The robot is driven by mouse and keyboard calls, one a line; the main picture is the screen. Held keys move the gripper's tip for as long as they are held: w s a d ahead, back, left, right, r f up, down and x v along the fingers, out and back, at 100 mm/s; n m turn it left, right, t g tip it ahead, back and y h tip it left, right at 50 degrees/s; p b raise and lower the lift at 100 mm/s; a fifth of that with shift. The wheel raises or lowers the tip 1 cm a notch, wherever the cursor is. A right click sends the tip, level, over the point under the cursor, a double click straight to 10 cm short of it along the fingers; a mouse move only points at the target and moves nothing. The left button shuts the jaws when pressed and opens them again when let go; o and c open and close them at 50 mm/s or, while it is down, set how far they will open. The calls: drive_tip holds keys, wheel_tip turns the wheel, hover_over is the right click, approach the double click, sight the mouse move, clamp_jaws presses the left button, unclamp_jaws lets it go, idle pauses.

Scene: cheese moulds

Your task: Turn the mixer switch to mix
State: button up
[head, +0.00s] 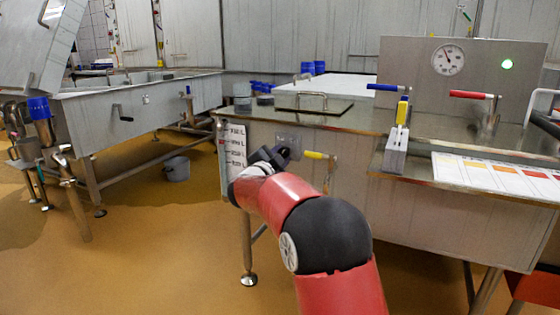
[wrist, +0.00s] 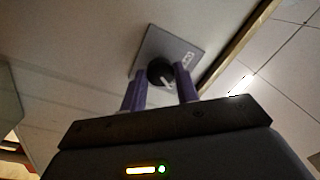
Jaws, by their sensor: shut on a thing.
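The mixer switch is a round black knob (wrist: 158,68) on a square grey plate (wrist: 158,42), fixed to the pale side of a metal vat. A white pointer mark shows on the knob's lower right, and a small pale label sits near the plate's right corner, too small to read. My gripper (wrist: 161,76) has its two purple fingers on either side of the knob, shut on it. In the head view my gripper (head: 272,156) is at the vat's front wall, in front of the plate (head: 291,139); the knob is hidden there.
A yellow-handled valve (head: 319,156) sticks out just right of my gripper. A level scale (head: 233,146) is on its left. Above is the worktop (head: 330,120), with a red-handled valve (head: 472,95) and a gauge (head: 448,59) further right. Open floor (head: 180,230) lies to the left.

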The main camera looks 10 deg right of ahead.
idle(0.5)
drive_tip(key=o, duration=1)
drive_tip(key=shift+c, duration=0.2)
drive_tip(key=shift+s+a, duration=0.1)
drive_tip(key=v, duration=0.7)
drive_tip(key=shift+s, duration=0.25)
drive_tip(key=shift+a, duration=0.15)
